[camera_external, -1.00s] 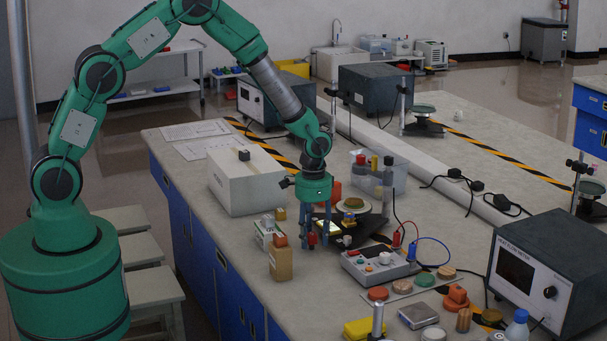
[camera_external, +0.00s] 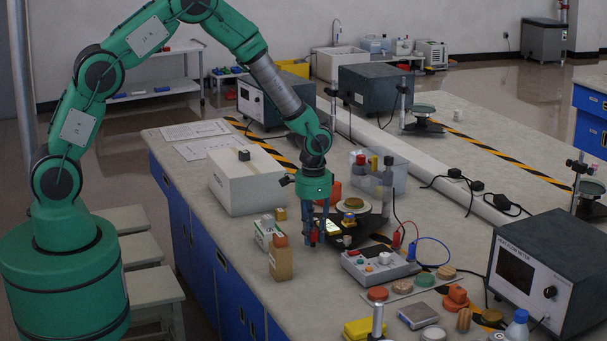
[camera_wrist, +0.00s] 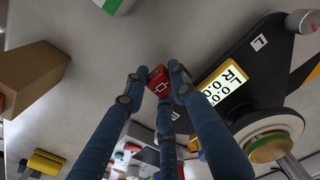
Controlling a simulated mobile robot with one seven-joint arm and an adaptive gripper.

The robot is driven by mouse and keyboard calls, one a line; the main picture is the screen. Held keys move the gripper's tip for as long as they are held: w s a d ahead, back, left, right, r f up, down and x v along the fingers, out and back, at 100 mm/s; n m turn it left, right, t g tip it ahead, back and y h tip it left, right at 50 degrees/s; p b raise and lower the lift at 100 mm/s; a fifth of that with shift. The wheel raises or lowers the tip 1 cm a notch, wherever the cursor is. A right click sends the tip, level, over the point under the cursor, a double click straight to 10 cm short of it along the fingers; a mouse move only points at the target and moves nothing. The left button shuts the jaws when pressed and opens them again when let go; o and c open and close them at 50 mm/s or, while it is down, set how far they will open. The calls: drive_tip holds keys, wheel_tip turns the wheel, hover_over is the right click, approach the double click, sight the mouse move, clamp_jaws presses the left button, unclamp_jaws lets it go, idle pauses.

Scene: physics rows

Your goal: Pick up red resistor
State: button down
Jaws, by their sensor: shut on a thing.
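The red resistor (camera_wrist: 158,80) is a small red block with a white symbol on its face. In the wrist view it sits between the blue fingertips of my gripper (camera_wrist: 158,84), which touch it from both sides. In the external view my gripper (camera_external: 318,238) points down at the bench, left of the black instrument with a lit display. Its fingers are close together there, and a bit of red (camera_external: 313,238) shows at their tips. I cannot tell whether the resistor touches the bench.
The black instrument (camera_wrist: 268,55) with a yellow-framed display is close on the right. A control box (camera_external: 380,266) with wires lies at front right. A white box (camera_external: 247,183) stands behind left.

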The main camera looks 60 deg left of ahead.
wheel_tip(320, 180, up, 9)
drive_tip(key=shift+r+p, duration=0.1)
drive_tip(key=shift+p, duration=0.7)
drive_tip(key=c, duration=0.5)
unclamp_jaws()
drive_tip(key=shift+r, duration=0.15)
wheel_tip(320, 180, up, 12)
hover_over(313, 231)
drive_tip(key=shift+s+d, duration=0.1)
drive_tip(key=shift+c, duration=0.3)
